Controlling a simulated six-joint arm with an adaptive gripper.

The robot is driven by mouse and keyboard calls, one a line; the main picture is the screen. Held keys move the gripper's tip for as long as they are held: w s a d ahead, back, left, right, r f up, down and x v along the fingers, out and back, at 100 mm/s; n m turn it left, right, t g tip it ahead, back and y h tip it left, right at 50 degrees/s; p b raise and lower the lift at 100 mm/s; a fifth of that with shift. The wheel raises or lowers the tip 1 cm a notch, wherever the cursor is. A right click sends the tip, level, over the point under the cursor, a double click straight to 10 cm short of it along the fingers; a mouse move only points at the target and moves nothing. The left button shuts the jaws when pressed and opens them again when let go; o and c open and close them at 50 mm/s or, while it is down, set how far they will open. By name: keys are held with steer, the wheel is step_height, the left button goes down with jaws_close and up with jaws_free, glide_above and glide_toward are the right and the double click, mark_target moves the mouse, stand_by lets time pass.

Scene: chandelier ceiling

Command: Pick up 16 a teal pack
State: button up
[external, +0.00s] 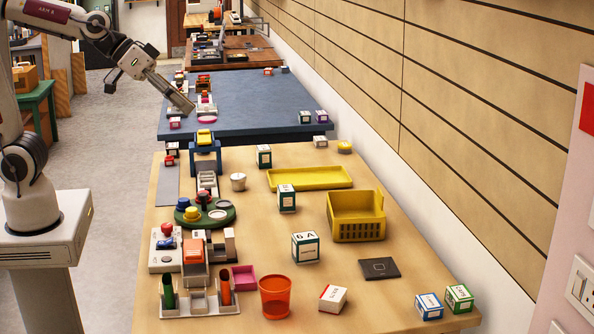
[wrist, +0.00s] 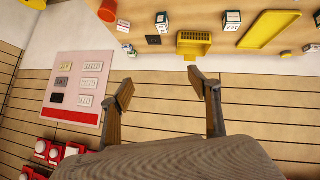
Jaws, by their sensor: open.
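A white box with teal edges and large lettering that reads like "6 A" (external: 305,247) stands on the wooden table, left of the black flat square. Two similar white boxes with green or teal edges stand farther back, one beside the yellow basket (external: 287,198) and one near the far end (external: 264,156). In the wrist view, small white boxes (wrist: 232,20) and (wrist: 162,20) show at the top, too small to read surely. My gripper (external: 185,104) is open and empty, high up toward the left; its spread fingers show in the wrist view (wrist: 162,86).
A yellow basket (external: 356,229) and yellow tray (external: 310,178) stand on the right side. An orange cup (external: 276,297), red-edged box (external: 333,298), and blue and green boxes (external: 459,298) stand at the front. Fixtures crowd the left. A slatted wall (external: 440,110) runs along the right.

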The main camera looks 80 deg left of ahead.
steer(key=w+a+f+n+t+y, duration=0.2)
steer(key=w+n, duration=0.1)
steer(key=w, duration=1)
steer(key=w+a+f+n+t+y, duration=0.2)
steer(key=w+n+y, duration=0.1)
steer(key=w, duration=1)
steer(key=n+g+y, duration=0.4)
steer(key=n+y, duration=0.1)
steer(key=y, duration=0.3)
glide_above(287, 190)
steer(key=w+d, duration=0.3)
steer(key=d, duration=0.4)
step_height(287, 190, down, 18)
steer(key=s+f+g, duration=0.1)
steer(key=f, duration=0.1)
steer(key=s+a+f+n+g+y, duration=0.1)
steer(key=s+f, duration=0.1)
steer(key=s+f+g+y, duration=0.1)
steer(key=f, duration=0.2)
steer(key=shift+s+a+n+g, duration=0.3)
steer(key=shift+s+a, duration=0.05)
steer(key=shift+s+f, duration=0.25)
steer(key=shift+a, duration=0.1)
steer(key=shift+x, duration=1.25)
